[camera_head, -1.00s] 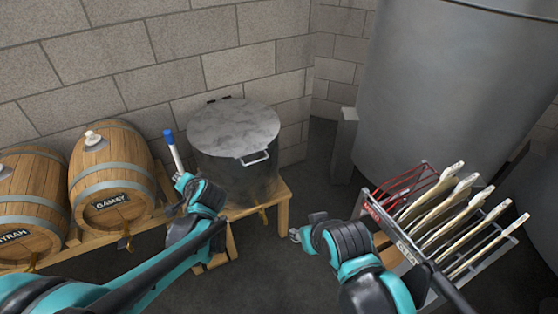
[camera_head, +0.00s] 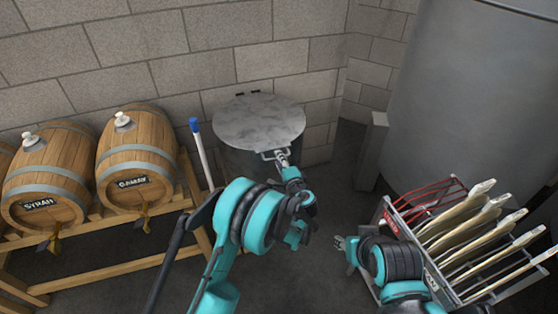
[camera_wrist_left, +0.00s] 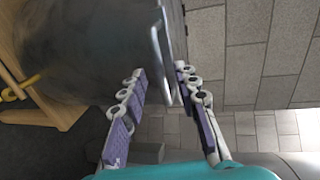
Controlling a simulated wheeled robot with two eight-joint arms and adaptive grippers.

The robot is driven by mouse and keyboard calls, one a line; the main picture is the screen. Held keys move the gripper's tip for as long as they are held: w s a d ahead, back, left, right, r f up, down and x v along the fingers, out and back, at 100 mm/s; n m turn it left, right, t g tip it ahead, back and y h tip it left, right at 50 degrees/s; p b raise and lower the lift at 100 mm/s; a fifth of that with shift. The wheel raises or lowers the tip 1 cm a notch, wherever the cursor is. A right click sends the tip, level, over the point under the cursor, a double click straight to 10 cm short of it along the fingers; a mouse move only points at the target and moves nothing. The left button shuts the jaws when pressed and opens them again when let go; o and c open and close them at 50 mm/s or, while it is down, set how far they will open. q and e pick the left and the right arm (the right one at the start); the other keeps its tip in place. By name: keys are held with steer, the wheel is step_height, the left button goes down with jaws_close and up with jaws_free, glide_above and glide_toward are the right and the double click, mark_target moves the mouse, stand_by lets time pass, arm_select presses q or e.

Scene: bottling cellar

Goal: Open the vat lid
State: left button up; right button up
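The vat (camera_head: 240,165) is a grey metal pot against the block wall. Its round mottled-grey lid (camera_head: 258,120) lies flat and closed on it, with hinges at the back. A pale bar handle (camera_head: 267,155) sits at the lid's front edge. My left gripper (camera_head: 281,155) is at the handle. In the left wrist view the fingers (camera_wrist_left: 160,74) are spread, with the handle (camera_wrist_left: 157,50) reaching between their tips; the fingers do not look closed on it. My right gripper (camera_head: 343,245) is low, left of the rack and away from the vat; its fingers are too small to judge.
Wooden barrels (camera_head: 138,158) lie on a timber stand (camera_head: 110,250) at the left. A blue-topped white rod (camera_head: 201,150) stands close left of the vat. A rack (camera_head: 432,270) of pale paddles and a large grey tank (camera_head: 455,100) fill the right. Floor between is clear.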

arm_select(q)
steer(key=shift+x, duration=1.2)
steer(key=shift+c, duration=0.4)
jaws_close()
steer(key=shift+r, duration=0.1)
